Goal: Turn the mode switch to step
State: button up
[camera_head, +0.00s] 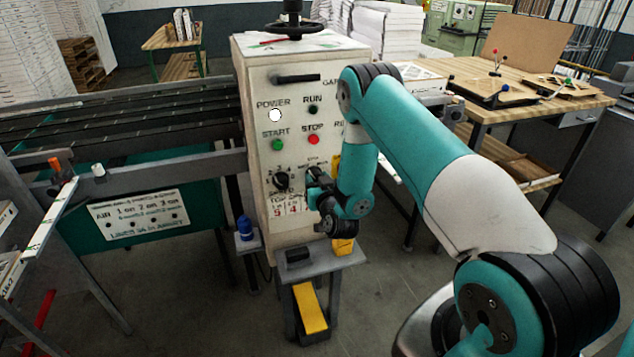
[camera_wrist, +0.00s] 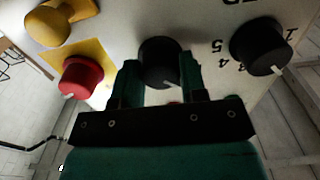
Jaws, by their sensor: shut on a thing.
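The mode switch (camera_wrist: 158,60) is a round black knob on the front of the cream control cabinet (camera_head: 255,115). In the wrist view it stands between the two fingers of my gripper (camera_wrist: 159,72), which are shut on its sides. A white mark shows low on the knob, slightly right of its middle. In the head view my gripper (camera_head: 317,184) is at the panel, right of the black numbered dial (camera_head: 282,181). It covers most of the switch there, and the lettering around it is too small or hidden to read fully.
The numbered dial (camera_wrist: 259,45) is close to one finger in the wrist view. A red button (camera_wrist: 82,76) on a yellow plate is close to the other. Green start (camera_head: 278,144) and red stop (camera_head: 313,139) buttons sit above. A yellow pedal (camera_head: 309,307) stands below.

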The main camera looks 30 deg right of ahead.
jog(key=shift+m+b, duration=4.05)
jog(key=shift+m, duration=0.15)
jog(key=shift+a, duration=0.1)
jog(key=o, duration=0.9)
